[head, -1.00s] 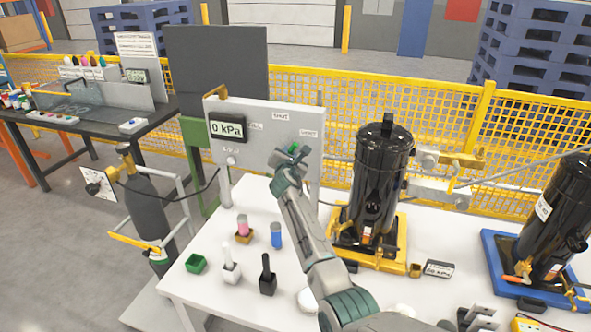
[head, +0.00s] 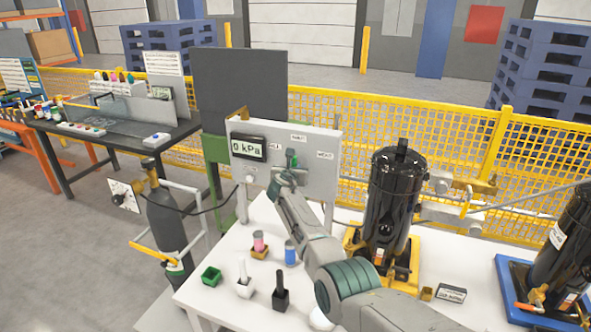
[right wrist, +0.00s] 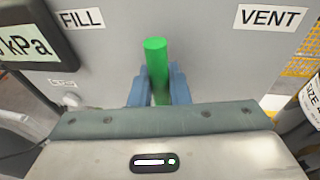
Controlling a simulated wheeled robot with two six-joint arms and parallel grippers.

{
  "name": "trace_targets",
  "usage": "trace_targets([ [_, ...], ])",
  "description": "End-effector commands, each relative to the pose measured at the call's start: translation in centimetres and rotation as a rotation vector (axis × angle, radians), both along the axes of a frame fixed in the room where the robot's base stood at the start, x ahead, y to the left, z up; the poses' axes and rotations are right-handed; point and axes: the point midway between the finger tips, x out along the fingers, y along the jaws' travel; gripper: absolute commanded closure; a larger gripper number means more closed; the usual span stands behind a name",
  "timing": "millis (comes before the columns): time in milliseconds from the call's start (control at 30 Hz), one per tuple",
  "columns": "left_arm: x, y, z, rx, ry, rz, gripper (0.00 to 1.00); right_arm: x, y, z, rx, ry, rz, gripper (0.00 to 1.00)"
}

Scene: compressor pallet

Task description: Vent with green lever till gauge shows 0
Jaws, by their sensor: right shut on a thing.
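The green lever (right wrist: 156,68) stands upright between the FILL label (right wrist: 81,18) and the VENT label (right wrist: 270,18) in the right wrist view. My right gripper (right wrist: 158,88) is shut on it, with a blue finger on each side. In the head view the right gripper (head: 289,172) is at the grey panel (head: 318,180), and the lever tip (head: 291,156) points up towards the SHUT label (head: 298,138). The gauge (head: 249,148) on the panel reads 0 kPa. The lever's base is hidden by the gripper. My left gripper is not in view.
A black compressor (head: 391,205) on a yellow base stands right of my arm. Another black compressor (head: 566,250) on a blue base is at the right edge. Small holders stand on the white table (head: 217,304). A gas cylinder (head: 170,220) stands to its left.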

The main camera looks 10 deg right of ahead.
Motion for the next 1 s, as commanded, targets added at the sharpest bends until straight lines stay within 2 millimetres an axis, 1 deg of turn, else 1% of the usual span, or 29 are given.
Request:
trace_targets([
  [33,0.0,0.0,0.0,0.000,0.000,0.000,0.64,0.1,-0.1,0.2,-0.003,-0.002,-0.001,1.00],
  [367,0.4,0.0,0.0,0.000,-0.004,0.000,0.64,0.1,-0.1,0.2,-0.003,-0.002,-0.001,1.00],
  [400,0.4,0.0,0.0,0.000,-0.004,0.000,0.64,0.1,-0.1,0.2,-0.003,-0.002,-0.001,0.78],
  [500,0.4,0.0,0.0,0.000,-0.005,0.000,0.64,0.1,-0.1,0.2,-0.003,-0.001,-0.001,0.62],
  [833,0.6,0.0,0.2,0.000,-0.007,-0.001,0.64,-0.1,0.1,0.1,-0.002,0.001,0.000,0.62],
  [1000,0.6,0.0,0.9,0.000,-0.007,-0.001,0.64,-1.0,0.6,0.4,0.001,-0.001,0.001,0.62],
])
